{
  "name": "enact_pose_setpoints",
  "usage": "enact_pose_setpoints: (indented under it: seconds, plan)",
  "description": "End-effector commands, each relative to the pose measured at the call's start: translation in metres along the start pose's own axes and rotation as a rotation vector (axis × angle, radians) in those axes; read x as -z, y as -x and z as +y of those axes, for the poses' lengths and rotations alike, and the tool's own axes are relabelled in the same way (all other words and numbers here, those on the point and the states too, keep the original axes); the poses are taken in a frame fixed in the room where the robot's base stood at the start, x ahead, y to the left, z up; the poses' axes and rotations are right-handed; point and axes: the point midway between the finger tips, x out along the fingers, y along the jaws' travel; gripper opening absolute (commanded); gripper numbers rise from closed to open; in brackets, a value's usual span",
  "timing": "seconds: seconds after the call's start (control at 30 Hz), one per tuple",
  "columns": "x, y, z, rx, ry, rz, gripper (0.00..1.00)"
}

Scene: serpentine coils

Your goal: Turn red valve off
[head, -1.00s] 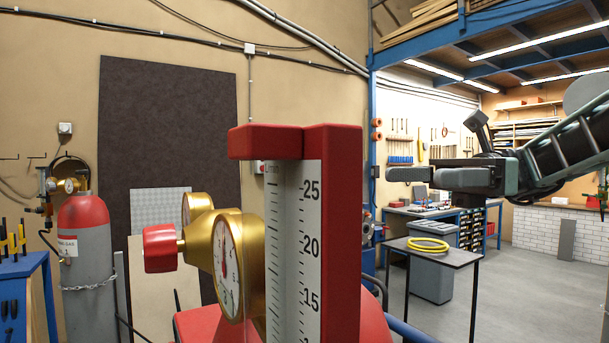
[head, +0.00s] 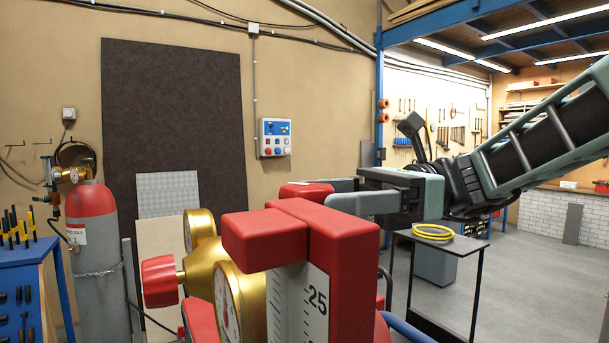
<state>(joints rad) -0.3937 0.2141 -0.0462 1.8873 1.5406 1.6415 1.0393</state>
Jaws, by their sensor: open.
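A red knob (head: 160,281) sticks out to the left of a brass regulator (head: 203,262) with round gauges. A second red part (head: 306,190), rounded on top, shows behind the red flowmeter frame (head: 342,240); its lower part is hidden. I cannot tell for certain which red part is the valve. My gripper (head: 337,194) comes in from the right, open, with its fingers pointing left. Its fingertips are close to the rounded red part, and I cannot tell whether they touch it. The red knob at left is well away from the gripper.
The red flowmeter frame with its scale stands tall in front. A chained gas cylinder (head: 97,255) and a blue tool rack (head: 22,270) are at left. A small table (head: 470,243) with a yellow hose coil (head: 433,232) stands at right. A control box (head: 275,138) hangs on the wall.

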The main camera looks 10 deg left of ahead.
Motion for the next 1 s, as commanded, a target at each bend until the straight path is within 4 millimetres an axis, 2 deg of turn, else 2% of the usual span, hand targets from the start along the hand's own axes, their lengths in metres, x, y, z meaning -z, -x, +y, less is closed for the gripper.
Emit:
enact_pose_setpoints:
  seconds: [0.1,0.23,0.6,0.63,0.7,0.8,1.0]
  plan:
    - [-0.003,-0.019,0.0,-0.003,-0.002,-0.001,0.74]
    - [-0.002,-0.031,0.0,-0.002,-0.001,0.0,0.74]
    - [0.0,-0.036,0.0,0.001,0.001,0.0,0.74]
    - [0.0,-0.036,0.0,0.001,0.001,0.0,0.71]
    - [0.0,-0.036,0.0,0.001,0.001,0.0,0.51]
    - [0.0,-0.036,0.0,0.001,0.0,0.0,0.29]
    - [0.001,-0.036,0.0,0.007,0.001,0.0,0.29]
